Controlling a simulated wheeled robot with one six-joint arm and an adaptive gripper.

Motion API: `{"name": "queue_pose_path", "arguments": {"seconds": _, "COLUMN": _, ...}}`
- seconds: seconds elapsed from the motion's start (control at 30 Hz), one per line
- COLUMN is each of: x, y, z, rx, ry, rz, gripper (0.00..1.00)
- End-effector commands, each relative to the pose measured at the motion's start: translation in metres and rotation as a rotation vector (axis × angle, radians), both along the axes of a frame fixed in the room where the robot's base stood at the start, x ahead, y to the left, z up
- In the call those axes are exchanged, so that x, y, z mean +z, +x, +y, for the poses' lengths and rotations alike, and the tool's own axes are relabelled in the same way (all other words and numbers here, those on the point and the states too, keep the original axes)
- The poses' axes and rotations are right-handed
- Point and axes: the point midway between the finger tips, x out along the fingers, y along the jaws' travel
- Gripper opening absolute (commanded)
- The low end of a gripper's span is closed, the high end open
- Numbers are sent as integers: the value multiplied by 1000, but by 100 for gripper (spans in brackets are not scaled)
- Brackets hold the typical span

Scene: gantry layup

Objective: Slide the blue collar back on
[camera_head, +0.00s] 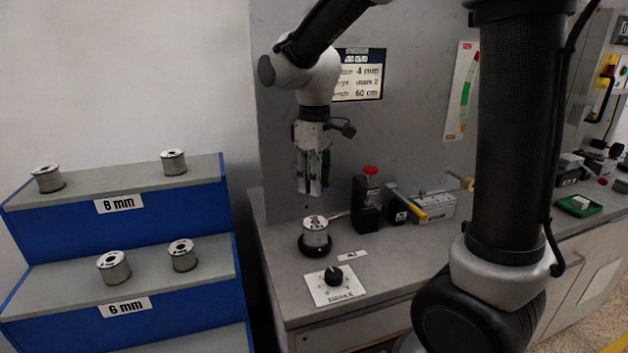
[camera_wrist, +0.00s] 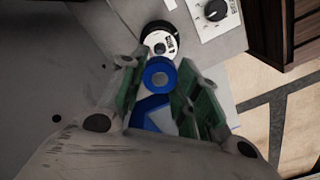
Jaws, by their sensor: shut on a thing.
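The blue collar (camera_wrist: 159,73) shows in the wrist view as a ring with a pale centre, between the green-padded fingers of my gripper (camera_wrist: 165,95). More blue shows behind it between the fingers. My gripper is shut on the collar. In the head view my gripper (camera_head: 314,186) points down above a spool (camera_head: 316,231) on a black round base at the bench's left end. There is a clear gap between the fingertips and the spool. The collar cannot be made out in the head view. The spool's labelled top also shows in the wrist view (camera_wrist: 158,42), just beyond the collar.
A black knob on a white plate (camera_head: 334,279) lies in front of the spool. A black block with a red top (camera_head: 369,198) and a yellow-handled device (camera_head: 428,208) stand to the right. Blue-fronted shelves (camera_head: 115,215) with several spools stand at the left.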

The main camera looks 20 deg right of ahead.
Motion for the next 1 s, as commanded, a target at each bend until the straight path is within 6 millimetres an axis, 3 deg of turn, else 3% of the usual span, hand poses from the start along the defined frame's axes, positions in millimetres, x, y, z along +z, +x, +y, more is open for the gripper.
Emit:
{"name": "queue_pose_path", "arguments": {"seconds": 0.27, "x": -8, "y": 0, "z": 0, "rx": 0, "ry": -1, "rz": 2, "gripper": 7}}
{"name": "queue_pose_path", "arguments": {"seconds": 0.7, "x": -49, "y": 0, "z": 0, "rx": -1, "ry": -1, "rz": 1, "gripper": 7}}
{"name": "queue_pose_path", "arguments": {"seconds": 1.0, "x": -58, "y": 0, "z": 0, "rx": -1, "ry": 0, "rz": 0, "gripper": 7}}
